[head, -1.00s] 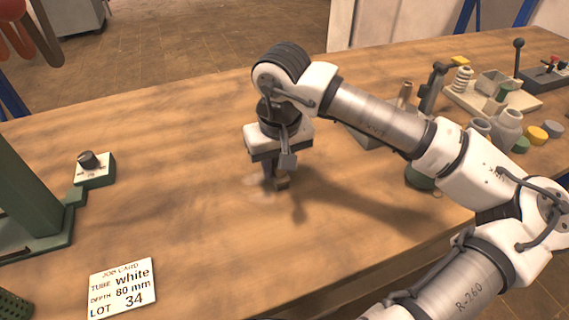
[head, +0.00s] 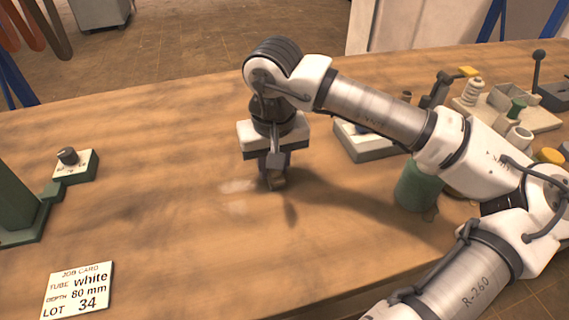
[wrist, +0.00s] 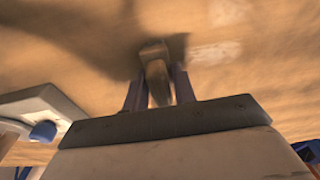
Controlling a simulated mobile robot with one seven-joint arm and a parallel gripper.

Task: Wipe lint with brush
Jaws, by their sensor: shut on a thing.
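My gripper (head: 272,172) points down at the middle of the wooden bench, its jaws shut on a small brownish brush (head: 276,183). The wrist view shows the brush (wrist: 155,73) upright between the two fingers, its lower end at or just above the bench top; contact is not clear. Pale lint (head: 237,186) lies on the wood just left of the brush in the head view, in faint whitish patches. The lint also shows in the wrist view (wrist: 214,53), to the right of the brush.
A job card (head: 78,290) lies at the front left. A small knob box (head: 75,165) and a green stand (head: 18,210) are at left. A pale block (head: 365,142) and a green cylinder (head: 415,188) stand right of my gripper. Bench around the lint is clear.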

